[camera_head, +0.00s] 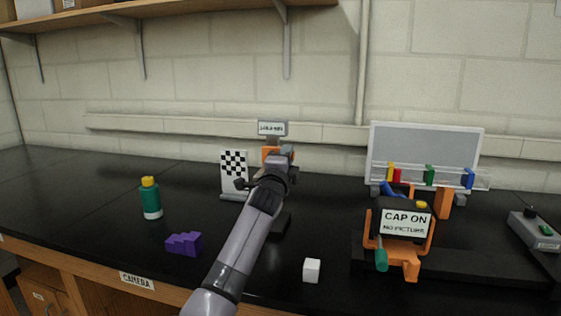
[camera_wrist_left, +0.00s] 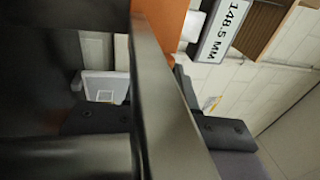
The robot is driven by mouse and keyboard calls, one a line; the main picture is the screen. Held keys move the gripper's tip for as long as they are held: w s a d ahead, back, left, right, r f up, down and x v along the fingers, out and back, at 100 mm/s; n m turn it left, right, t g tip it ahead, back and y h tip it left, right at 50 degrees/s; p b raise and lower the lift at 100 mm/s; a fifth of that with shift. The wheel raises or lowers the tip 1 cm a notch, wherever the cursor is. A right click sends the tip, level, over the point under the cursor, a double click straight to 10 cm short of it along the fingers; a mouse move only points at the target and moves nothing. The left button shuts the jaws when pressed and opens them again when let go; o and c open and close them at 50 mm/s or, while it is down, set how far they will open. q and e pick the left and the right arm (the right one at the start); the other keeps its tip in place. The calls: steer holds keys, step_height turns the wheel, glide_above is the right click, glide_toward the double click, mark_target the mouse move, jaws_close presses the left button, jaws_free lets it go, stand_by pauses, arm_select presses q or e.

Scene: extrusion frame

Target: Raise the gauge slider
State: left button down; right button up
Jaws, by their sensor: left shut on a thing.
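The gauge's sign (camera_head: 272,128) stands above the far end of my left arm. The orange slider (camera_head: 270,151) shows just below it, partly hidden by my left gripper (camera_head: 281,158). In the left wrist view, an orange part (camera_wrist_left: 166,18) sits at the top, beside a display (camera_wrist_left: 226,28) that reads 148.5 MM. A grey metal post (camera_wrist_left: 165,105) runs down the middle, between the dark fingers. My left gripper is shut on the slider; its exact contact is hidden. My right gripper is not in view.
A checkered board (camera_head: 234,165) stands close left of the gauge. A green bottle (camera_head: 151,198), purple stepped block (camera_head: 184,244) and white cube (camera_head: 312,270) stand on the black bench. An orange camera stand with a "CAP ON" sign (camera_head: 405,222) is at right.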

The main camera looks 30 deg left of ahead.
arm_select(q)
steer(key=shift+r, duration=0.1)
steer(key=c, duration=0.9)
jaws_free()
steer(key=shift+c, duration=0.2)
steer(key=shift+s, duration=0.1)
steer(key=v, duration=0.7)
